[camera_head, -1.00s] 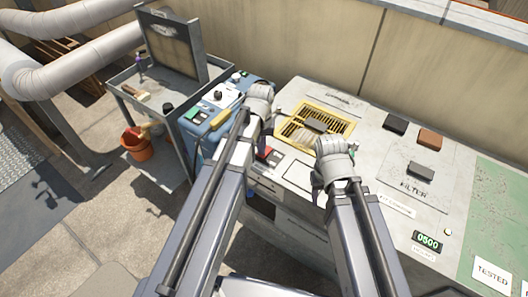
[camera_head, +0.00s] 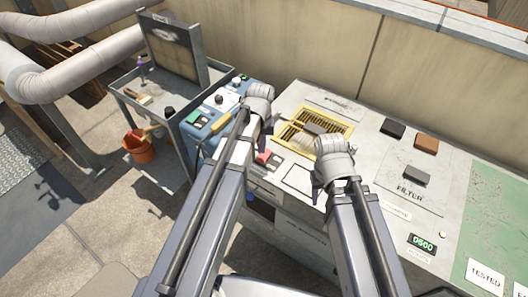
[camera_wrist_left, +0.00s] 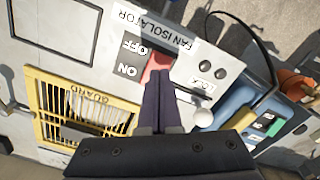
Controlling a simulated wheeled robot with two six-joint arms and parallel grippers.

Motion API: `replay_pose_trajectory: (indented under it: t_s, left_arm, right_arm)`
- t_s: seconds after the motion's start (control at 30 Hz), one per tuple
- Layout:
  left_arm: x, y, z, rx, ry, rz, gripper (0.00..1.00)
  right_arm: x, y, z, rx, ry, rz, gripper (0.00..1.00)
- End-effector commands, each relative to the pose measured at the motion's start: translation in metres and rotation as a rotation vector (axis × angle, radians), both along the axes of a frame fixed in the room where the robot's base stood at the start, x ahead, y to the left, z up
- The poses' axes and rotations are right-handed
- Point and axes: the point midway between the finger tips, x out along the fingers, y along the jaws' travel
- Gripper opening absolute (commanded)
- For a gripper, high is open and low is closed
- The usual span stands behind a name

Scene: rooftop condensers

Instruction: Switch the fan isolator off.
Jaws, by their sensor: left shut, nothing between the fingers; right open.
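The fan isolator shows in the left wrist view as a dark plate (camera_wrist_left: 122,72) marked OFF and ON, below a FAN ISOLATOR label (camera_wrist_left: 155,27), upside down. A red switch part (camera_wrist_left: 157,67) lies beside the plate, partly hidden by my left gripper (camera_wrist_left: 158,76). Its fingers are shut, with tips over or against the red part; I cannot tell if they touch. In the head view the red part (camera_head: 263,158) sits on the bench just right of my left arm. My right gripper (camera_head: 317,188) is open and empty above the bench front; its fingers are partly hidden.
A yellow guard grille (camera_head: 341,143) lies behind the isolator. A LOCK plate (camera_wrist_left: 214,64) with two holes and a pale round knob (camera_wrist_left: 204,117) are beside my left fingers. A blue case (camera_head: 199,131), a grey cart (camera_head: 125,83) and a FILTER panel (camera_head: 398,177) flank the area.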

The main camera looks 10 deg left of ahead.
Motion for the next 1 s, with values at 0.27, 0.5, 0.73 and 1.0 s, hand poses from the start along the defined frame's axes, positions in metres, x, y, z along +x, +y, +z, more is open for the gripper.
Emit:
replay_pose_trajectory:
  t_s: [0.27,0.5,0.73,1.0]
  left_arm:
    - [0.000,0.000,0.026,0.000,0.000,0.000,0.00]
    - [0.000,0.000,0.037,0.000,0.000,0.000,0.00]
    - [0.000,0.000,0.036,0.000,0.000,-0.001,0.00]
    - [-0.071,-0.060,0.051,0.043,0.024,-0.232,0.00]
  right_arm:
    - [0.000,0.000,0.026,0.000,0.000,0.000,0.50]
    - [0.000,0.000,0.038,0.000,0.000,0.000,0.50]
    - [0.000,0.000,0.036,0.000,0.000,0.000,0.50]
    - [0.000,0.000,0.051,0.000,0.000,0.000,0.50]
